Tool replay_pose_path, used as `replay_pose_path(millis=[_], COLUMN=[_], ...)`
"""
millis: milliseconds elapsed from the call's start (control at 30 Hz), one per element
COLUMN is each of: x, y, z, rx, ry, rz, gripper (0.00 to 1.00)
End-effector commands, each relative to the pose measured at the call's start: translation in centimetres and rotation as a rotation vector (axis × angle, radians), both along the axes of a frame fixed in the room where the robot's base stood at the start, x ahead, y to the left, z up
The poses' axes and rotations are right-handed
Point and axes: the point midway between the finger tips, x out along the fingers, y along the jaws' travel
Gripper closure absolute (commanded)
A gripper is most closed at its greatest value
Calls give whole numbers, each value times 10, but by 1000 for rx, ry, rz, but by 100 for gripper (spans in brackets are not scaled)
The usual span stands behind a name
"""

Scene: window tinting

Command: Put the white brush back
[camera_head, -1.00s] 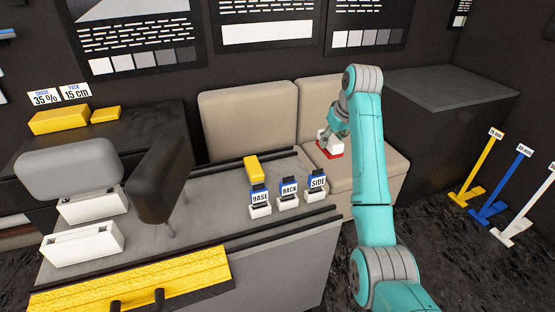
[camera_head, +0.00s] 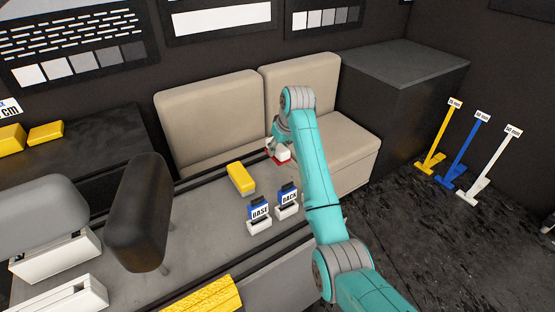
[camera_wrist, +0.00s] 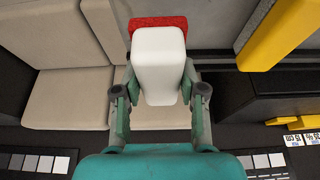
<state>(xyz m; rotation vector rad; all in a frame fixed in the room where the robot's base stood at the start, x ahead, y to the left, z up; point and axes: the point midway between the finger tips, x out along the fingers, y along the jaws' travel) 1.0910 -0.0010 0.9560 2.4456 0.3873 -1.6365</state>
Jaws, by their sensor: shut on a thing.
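A white brush (camera_wrist: 158,62) with a red edge (camera_wrist: 157,22) is held between the fingers of my gripper (camera_wrist: 158,92) in the wrist view. In the head view the white brush (camera_head: 283,154) shows with its red side low, beside my gripper (camera_head: 273,146). My gripper is shut on the brush, in front of the beige seats and near the far edge of the grey table. My arm covers part of the table's right end.
BASE (camera_head: 260,211) and BACK (camera_head: 287,200) labelled blue-and-white pieces stand on the grey table (camera_head: 205,215), beside a yellow block (camera_head: 241,178). A black padded headrest-like piece (camera_head: 138,212) stands to the left. Yellow, blue and white floor stands (camera_head: 476,195) are at the right.

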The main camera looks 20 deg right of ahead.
Motion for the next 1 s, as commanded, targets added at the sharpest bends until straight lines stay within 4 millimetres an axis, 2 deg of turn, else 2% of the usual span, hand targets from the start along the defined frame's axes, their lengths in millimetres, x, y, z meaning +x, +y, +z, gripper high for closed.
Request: replay_pose_path(millis=[400, 767, 800, 867, 1000], x=[0, 0, 0, 0, 0], y=[0, 0, 0, 0, 0], z=[-49, -52, -52, -52, -52], rx=[0, 0, 0, 0, 0], ry=[0, -1, -1, -1, -1], rz=[0, 0, 1, 1, 1], gripper=[92, 92, 52, 37, 34])
